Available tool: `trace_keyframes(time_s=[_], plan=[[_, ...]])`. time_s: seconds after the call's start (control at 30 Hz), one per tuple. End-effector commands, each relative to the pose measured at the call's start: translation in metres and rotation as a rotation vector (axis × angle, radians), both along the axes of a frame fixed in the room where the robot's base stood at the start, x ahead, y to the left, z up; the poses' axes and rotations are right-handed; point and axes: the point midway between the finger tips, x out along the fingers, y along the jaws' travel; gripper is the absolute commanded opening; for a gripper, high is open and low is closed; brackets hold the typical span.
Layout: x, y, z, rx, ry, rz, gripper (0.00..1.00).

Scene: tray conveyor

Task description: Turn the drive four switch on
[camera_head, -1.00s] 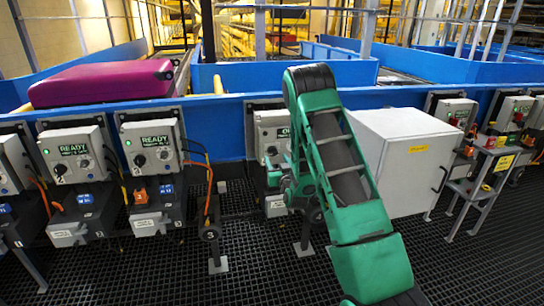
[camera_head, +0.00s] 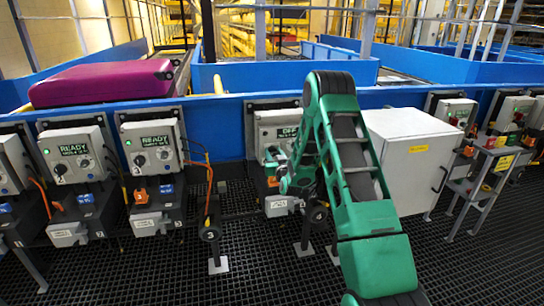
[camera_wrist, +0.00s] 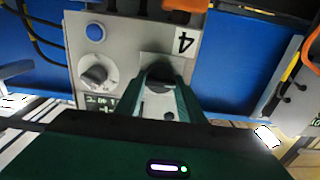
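The drive four box (camera_head: 268,122) is a light grey panel whose display (camera_head: 288,132) reads OFF. In the wrist view the panel (camera_wrist: 125,50) appears upside down, with a number 4 label (camera_wrist: 185,42), a blue button (camera_wrist: 95,32) and a grey dial (camera_wrist: 96,74). A dark round switch (camera_wrist: 160,85) shows between my fingers, partly hidden by them. My gripper (camera_wrist: 163,92) is open, with its fingertips close to the panel around this switch; contact cannot be told. In the head view my gripper (camera_head: 275,162) is at the box's lower part, partly hidden by my arm.
Drive boxes two (camera_head: 75,150) and three (camera_head: 150,140) at left show READY with green lamps. A large grey cabinet (camera_head: 410,160) stands just right of my arm. A purple suitcase (camera_head: 105,82) lies on the blue conveyor. The dark grated floor in front is clear.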

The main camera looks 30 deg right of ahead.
Motion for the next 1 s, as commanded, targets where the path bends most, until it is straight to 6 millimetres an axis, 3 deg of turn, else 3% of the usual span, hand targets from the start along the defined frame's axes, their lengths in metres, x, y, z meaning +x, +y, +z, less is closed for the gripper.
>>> trace_keyframes(time_s=[0.47, 1.0], plan=[[-0.0003, 0.0001, -0.0005, 0.075, -0.021, 0.000, 0.13], [-0.0008, -0.0019, -0.0012, 0.518, -0.148, 0.000, 0.13]])
